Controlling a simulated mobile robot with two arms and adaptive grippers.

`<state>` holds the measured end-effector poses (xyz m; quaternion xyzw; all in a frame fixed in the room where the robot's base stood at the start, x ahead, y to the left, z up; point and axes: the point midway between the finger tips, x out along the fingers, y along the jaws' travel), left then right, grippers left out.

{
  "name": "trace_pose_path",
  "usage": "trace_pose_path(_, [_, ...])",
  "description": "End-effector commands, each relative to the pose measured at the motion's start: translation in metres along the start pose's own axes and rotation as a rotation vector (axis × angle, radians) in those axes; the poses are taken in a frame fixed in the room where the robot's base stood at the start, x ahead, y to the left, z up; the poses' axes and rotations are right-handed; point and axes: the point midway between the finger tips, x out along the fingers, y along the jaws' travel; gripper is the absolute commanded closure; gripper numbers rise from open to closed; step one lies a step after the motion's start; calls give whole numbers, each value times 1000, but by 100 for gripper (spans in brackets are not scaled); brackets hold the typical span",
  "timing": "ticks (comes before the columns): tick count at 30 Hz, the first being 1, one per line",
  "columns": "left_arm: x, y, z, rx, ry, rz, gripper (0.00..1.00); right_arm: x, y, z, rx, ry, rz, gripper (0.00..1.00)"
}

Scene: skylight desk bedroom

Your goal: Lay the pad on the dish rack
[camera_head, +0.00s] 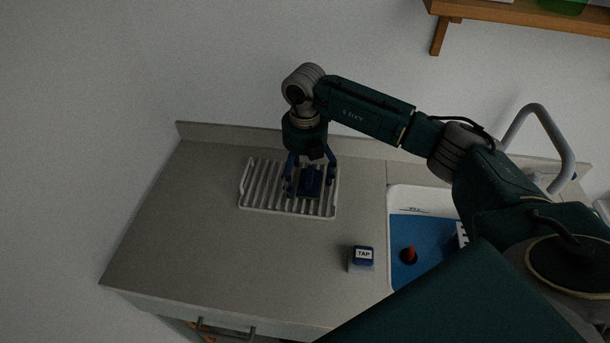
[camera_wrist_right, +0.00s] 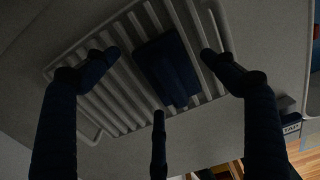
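The pad (camera_head: 311,183) is a small dark blue block. It lies on the ribbed, pale dish rack (camera_head: 262,187) on the counter, towards the rack's right side. In the right wrist view, the pad (camera_wrist_right: 168,66) rests across the slats of the rack (camera_wrist_right: 113,103), between my fingers. My right gripper (camera_head: 309,186) points down over the rack. Its fingers are spread to either side of the pad, with gaps visible in the wrist view, where the gripper (camera_wrist_right: 160,60) looks open and empty. My left gripper is not in view.
A small box marked TAP (camera_head: 362,259) stands on the counter beside the sink (camera_head: 420,197). The sink has a blue bottom with a red-topped item (camera_head: 410,254) in it. A grey faucet (camera_head: 541,122) rises behind. The counter's left side (camera_head: 180,225) is clear.

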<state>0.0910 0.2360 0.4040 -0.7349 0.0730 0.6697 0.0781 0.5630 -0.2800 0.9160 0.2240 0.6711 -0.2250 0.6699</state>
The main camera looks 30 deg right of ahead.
Motion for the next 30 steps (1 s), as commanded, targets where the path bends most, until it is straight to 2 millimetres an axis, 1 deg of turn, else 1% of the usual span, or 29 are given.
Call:
trace_pose_path(4, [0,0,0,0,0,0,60,0,0,0,0,0,0,16])
trace_pose_path(7, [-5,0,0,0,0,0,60,-6,0,0,0,0,1,16])
trace_pose_path(8, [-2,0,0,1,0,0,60,-7,0,1,0,-1,2,16])
trace_pose_path(11, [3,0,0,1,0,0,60,-20,1,1,1,-2,4,16])
trace_pose_path(21, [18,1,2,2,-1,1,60,-92,1,1,0,-4,4,16])
trace_pose_path(24, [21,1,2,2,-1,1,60,-108,1,1,0,-3,3,16])
trace_pose_path(27, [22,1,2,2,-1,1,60,-118,1,0,0,-1,2,16])
trace_pose_path(30, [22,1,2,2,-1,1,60,-122,0,0,0,0,1,16])
